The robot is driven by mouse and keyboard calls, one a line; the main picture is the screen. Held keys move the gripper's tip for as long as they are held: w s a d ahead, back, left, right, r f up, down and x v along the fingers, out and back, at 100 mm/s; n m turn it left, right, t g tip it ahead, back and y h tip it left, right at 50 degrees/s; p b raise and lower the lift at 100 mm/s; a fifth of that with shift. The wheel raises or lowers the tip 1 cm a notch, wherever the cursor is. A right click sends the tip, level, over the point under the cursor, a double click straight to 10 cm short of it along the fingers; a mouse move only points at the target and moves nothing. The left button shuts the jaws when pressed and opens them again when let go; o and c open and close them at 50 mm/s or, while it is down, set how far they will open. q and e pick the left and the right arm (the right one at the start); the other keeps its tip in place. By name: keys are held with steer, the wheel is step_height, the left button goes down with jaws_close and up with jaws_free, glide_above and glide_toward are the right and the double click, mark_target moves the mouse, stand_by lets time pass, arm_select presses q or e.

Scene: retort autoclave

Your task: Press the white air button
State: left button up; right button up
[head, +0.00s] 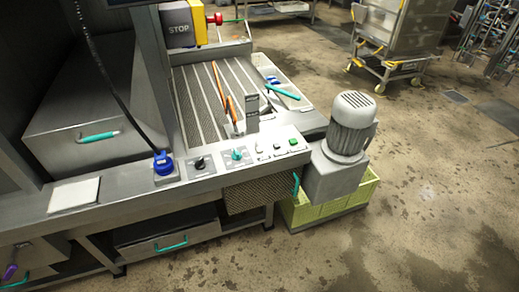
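The sloped control panel (240,160) runs along the front edge of the steel bench. Near its right end, small pale buttons sit in a row: one pale button (259,148), another pale button (277,146), and a green button (293,142) to their right. I cannot read their labels, so I cannot tell which pale one is the white air button. A teal knob (237,154) and a black knob (200,162) are left of them. Neither of my grippers shows in the head view, and nothing covers the buttons.
A blue plug (163,161) with a black cable stands left of the knobs. A long orange tool (219,84) lies on the ribbed tray behind the panel. A grey motor (350,125) stands right of the panel.

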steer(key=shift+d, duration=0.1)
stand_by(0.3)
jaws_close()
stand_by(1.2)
